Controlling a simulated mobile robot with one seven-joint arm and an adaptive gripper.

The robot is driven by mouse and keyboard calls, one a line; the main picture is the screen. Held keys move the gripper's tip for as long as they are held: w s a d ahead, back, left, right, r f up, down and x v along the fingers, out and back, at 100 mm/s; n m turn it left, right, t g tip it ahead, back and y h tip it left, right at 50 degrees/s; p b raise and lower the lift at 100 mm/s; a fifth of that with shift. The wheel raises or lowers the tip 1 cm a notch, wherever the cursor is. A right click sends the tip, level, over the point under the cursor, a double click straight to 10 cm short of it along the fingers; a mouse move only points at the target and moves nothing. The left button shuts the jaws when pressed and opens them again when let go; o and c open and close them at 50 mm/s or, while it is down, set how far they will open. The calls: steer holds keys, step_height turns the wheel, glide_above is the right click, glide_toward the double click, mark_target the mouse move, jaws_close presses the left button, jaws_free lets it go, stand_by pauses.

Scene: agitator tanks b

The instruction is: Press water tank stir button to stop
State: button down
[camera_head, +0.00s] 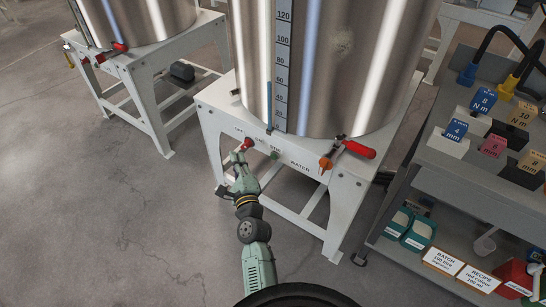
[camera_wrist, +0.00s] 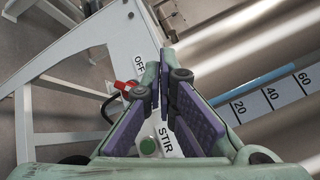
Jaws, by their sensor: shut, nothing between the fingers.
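The steel tank (camera_head: 345,50) with a level scale stands on a white frame. On the frame's front panel, the head view shows a red button (camera_head: 248,143) beside the OFF label and a green button (camera_head: 275,154) to its right. In the wrist view, the red button (camera_wrist: 124,86) is by the OFF label (camera_wrist: 139,63), left of the fingers. The green button (camera_wrist: 148,146) is by the STIR label (camera_wrist: 165,138), partly behind the fingers. My gripper (camera_head: 239,158) is shut and empty, close to the red button; contact cannot be told. Its fingertips (camera_wrist: 166,74) also show in the wrist view.
A red-handled valve (camera_head: 346,152) juts from the frame's right front. A second tank (camera_head: 135,20) on a white stand is at upper left. A grey cart (camera_head: 445,180) with labelled blocks and boxes stands at right. Open floor (camera_head: 110,220) lies at left.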

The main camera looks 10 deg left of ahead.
mark_target(274, 157)
steer(key=s+d+f+m+h, duration=0.1)
steer(key=d+f+m+h, duration=0.1)
steer(key=f, duration=0.6)
steer(key=shift+s+d+f+m+g, duration=0.15)
steer(key=shift+s+d+m+g, duration=0.2)
steer(key=shift+d+m, duration=0.55)
steer(key=shift+d, duration=0.15)
steer(key=w+d+b, duration=0.2)
steer(key=w+d, duration=0.1)
steer(key=w, duration=0.5)
steer(key=shift+w, duration=0.2)
steer(key=shift+w+d, duration=0.1)
steer(key=shift+w, duration=0.05)
steer(key=shift+w+d, duration=0.1)
steer(key=shift+w, duration=0.15)
steer(key=shift+w+d, duration=0.15)
steer(key=shift+w, duration=0.3)
stand_by(0.8)
steer(key=shift+s, duration=0.1)
steer(key=shift+s+a, duration=0.35)
steer(key=shift+s, duration=0.45)
